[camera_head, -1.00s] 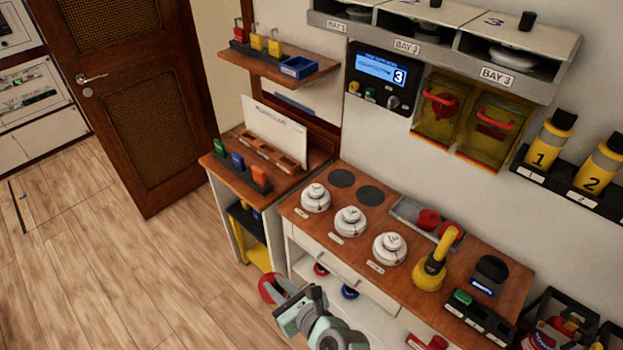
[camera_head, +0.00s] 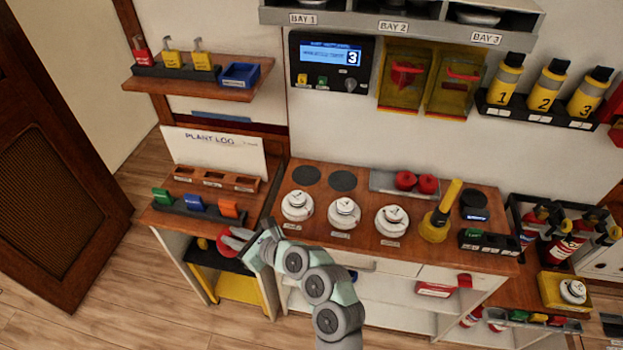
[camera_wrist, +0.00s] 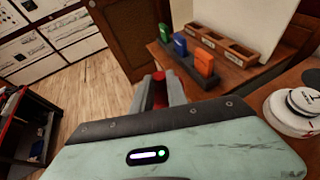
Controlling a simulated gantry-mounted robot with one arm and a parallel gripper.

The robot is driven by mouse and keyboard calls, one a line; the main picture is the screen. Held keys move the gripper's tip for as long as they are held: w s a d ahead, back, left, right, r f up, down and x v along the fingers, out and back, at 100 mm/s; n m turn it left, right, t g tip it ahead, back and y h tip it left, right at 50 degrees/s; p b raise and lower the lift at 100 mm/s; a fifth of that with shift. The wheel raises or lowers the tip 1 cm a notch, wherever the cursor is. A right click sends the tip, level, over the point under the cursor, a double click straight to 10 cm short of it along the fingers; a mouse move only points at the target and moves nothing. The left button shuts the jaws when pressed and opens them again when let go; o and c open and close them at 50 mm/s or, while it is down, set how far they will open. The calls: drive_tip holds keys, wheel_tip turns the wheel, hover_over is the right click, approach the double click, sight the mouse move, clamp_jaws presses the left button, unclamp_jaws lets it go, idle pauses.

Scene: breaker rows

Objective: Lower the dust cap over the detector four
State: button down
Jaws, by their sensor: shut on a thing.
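My gripper (camera_head: 232,238) is shut on a red dust cap (camera_head: 224,244), held in front of the left side cabinet. The cap also shows between the fingers in the wrist view (camera_wrist: 159,93), mostly hidden by them. White round detectors stand in a row on the wooden bench: a left one (camera_head: 297,206), a middle one (camera_head: 344,213) and a right one (camera_head: 392,221). Another white detector (camera_head: 573,290) sits on a yellow block at the far right. I cannot read which is four. The gripper is left of all of them.
A grey tray (camera_head: 380,188) on the bench holds two red caps (camera_head: 405,180). A yellow handled tool (camera_head: 440,215) stands right of the detectors. Green, blue and orange blocks (camera_head: 197,206) stand on the left cabinet, close to the gripper. Open floor lies left.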

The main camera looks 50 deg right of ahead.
drive_tip(key=s+d+r+m+h, duration=0.1)
drive_tip(key=s+d, duration=0.4)
drive_tip(key=d, duration=0.5)
drive_tip(key=s+d+r+m+g+h, duration=0.1)
drive_tip(key=s+d+m+h, duration=0.2)
drive_tip(key=d, duration=0.8)
drive_tip(key=s+d+r+m+h, duration=0.1)
drive_tip(key=s+d+h, duration=0.1)
drive_tip(key=s+d, duration=0.6)
drive_tip(key=shift+d+m+h, duration=0.3)
drive_tip(key=shift+d+m, duration=0.1)
drive_tip(key=shift+d, duration=0.85)
drive_tip(key=shift+a+f, duration=0.1)
hover_over(350, 210)
drive_tip(key=shift+f, duration=2.95)
drive_tip(key=shift+f, duration=1.45)
drive_tip(key=c, duration=1.2)
unclamp_jaws()
drive_tip(key=shift+c, duration=0.2)
